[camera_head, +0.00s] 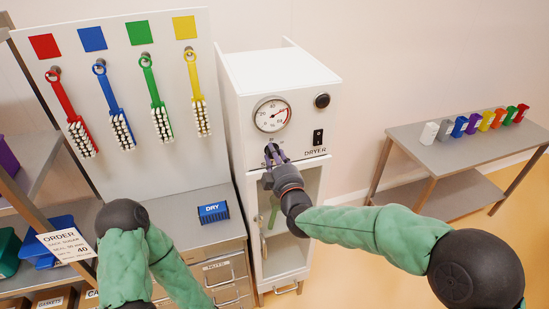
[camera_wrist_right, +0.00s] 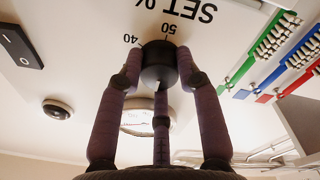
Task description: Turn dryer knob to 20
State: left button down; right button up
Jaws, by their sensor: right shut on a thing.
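The dryer (camera_head: 285,75) is a white cabinet with a round dial gauge (camera_head: 271,115) on its front; the gauge has a red needle. My right gripper (camera_head: 272,152) is at the dryer front below the gauge, its fingers closed around the black dryer knob (camera_wrist_right: 158,66). In the head view the gripper hides the knob.
A black rocker switch (camera_head: 318,137) and a round black button (camera_head: 322,101) are on the dryer front. Brushes hang on a white board (camera_head: 130,165) at left. A blue DRY container (camera_head: 213,212) sits on the counter. A side table (camera_head: 466,146) at right holds several coloured containers.

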jog(key=shift+f, duration=0.2)
dwell(0.3)
jog(key=o, duration=1)
jog(key=shift+o, duration=0.7)
jog(key=shift+r, duration=0.1)
jog(key=shift+s, duration=0.1)
jog(key=v, duration=1.2)
